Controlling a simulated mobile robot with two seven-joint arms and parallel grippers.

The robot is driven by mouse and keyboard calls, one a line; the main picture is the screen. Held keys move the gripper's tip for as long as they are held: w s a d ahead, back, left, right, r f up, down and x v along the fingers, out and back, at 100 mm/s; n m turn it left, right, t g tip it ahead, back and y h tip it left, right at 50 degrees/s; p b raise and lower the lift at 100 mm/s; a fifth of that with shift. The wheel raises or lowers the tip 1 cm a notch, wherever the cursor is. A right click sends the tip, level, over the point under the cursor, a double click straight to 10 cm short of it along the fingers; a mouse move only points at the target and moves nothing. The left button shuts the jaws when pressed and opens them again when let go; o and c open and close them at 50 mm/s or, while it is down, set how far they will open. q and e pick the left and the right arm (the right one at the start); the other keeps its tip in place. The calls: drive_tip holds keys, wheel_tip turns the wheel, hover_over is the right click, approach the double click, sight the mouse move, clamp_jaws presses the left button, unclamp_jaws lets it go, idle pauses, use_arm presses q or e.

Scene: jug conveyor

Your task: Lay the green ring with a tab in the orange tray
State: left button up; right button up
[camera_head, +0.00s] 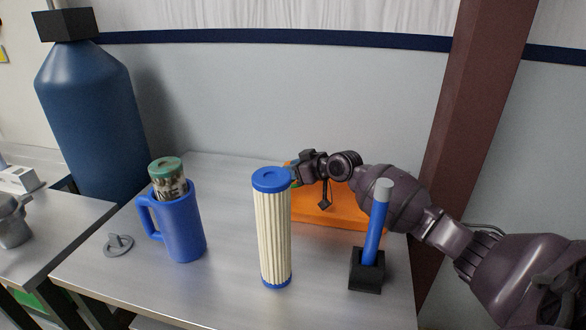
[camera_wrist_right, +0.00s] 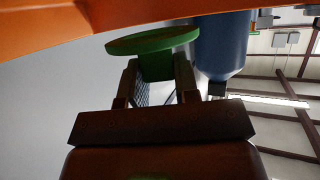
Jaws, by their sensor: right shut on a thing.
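My right gripper (camera_head: 296,172) is behind the white filter cartridge, over the orange tray (camera_head: 335,215). In the right wrist view my right gripper (camera_wrist_right: 156,78) is shut on the tab of the green ring (camera_wrist_right: 150,41). The ring sticks out beyond the fingertips and is seen nearly edge-on. In the head view the ring is mostly hidden behind the cartridge top. An orange surface, likely the tray, crosses the top of the wrist view close to the ring; I cannot tell whether they touch. My left gripper is not in view.
The tall pleated cartridge (camera_head: 273,230) with blue caps stands before the tray. A blue rod (camera_head: 376,230) stands in a black holder. A blue mug (camera_head: 180,225) holds a can (camera_head: 168,180). A grey tabbed disc (camera_head: 118,246) lies left. The table's front middle is bare.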

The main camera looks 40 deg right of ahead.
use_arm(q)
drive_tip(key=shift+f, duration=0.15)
use_arm(e)
drive_tip(key=shift+f, duration=0.25)
drive_tip(key=o, duration=0.9)
drive_tip(key=shift+r, duration=0.75)
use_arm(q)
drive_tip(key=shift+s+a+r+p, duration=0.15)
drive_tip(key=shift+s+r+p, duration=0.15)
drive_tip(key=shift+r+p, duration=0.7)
use_arm(e)
drive_tip(key=v, duration=1.2)
drive_tip(key=shift+f, duration=0.2)
